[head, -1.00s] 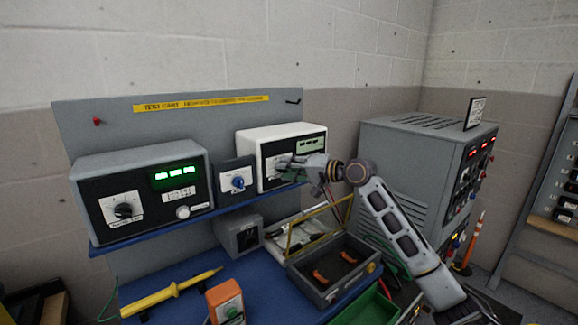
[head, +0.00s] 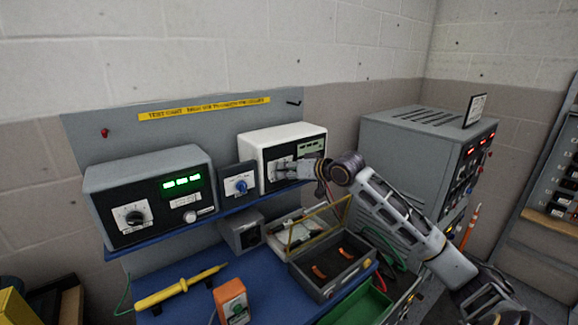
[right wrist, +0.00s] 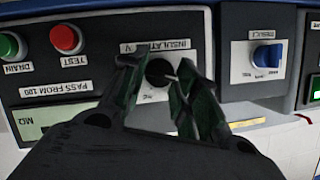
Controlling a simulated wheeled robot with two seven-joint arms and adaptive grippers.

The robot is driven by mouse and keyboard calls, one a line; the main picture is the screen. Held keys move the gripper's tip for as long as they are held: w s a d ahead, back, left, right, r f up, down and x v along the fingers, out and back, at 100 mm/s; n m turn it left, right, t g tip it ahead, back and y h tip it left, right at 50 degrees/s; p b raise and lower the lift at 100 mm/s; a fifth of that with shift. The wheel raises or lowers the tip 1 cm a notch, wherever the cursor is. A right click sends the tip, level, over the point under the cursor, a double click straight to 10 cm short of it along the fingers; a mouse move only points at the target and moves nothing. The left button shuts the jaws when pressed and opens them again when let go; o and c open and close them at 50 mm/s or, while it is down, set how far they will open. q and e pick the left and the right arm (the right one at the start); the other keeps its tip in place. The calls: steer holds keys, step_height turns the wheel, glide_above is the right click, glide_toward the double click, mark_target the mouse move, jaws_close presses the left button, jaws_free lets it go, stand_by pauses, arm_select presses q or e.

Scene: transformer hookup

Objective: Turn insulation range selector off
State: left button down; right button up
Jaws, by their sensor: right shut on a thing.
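The insulation range selector (right wrist: 160,72) is a round black knob on a white plate labelled "INSULATION", seen upside down in the right wrist view. It sits on the black front of the white-cased insulation tester (head: 285,133) on the cart's shelf. My right gripper (right wrist: 160,74) has its dark green fingers on either side of the knob and is shut on it. In the head view, the right gripper (head: 287,172) is at the tester's front and covers much of the knob. The knob's exact setting is hard to read. My left gripper is not in view.
Left of the tester is a small box with a blue knob (head: 241,186), then a grey meter (head: 148,195) with a green display. Red test (right wrist: 66,38) and green drain buttons are near the selector. An open case (head: 331,266) lies below. A grey cabinet (head: 410,165) stands right.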

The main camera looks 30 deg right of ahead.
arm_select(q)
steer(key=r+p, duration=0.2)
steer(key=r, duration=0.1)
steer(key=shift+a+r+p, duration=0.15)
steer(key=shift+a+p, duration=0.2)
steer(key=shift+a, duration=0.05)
arm_select(e)
steer(key=n+h, duration=0.2)
steer(key=shift+a+n, duration=0.2)
steer(key=shift+n, duration=0.2)
steer(key=shift+f, duration=0.1)
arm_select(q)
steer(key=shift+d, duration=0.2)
arm_select(e)
steer(key=o, duration=0.9)
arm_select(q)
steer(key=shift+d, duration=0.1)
arm_select(e)
steer(key=shift+o, duration=0.6)
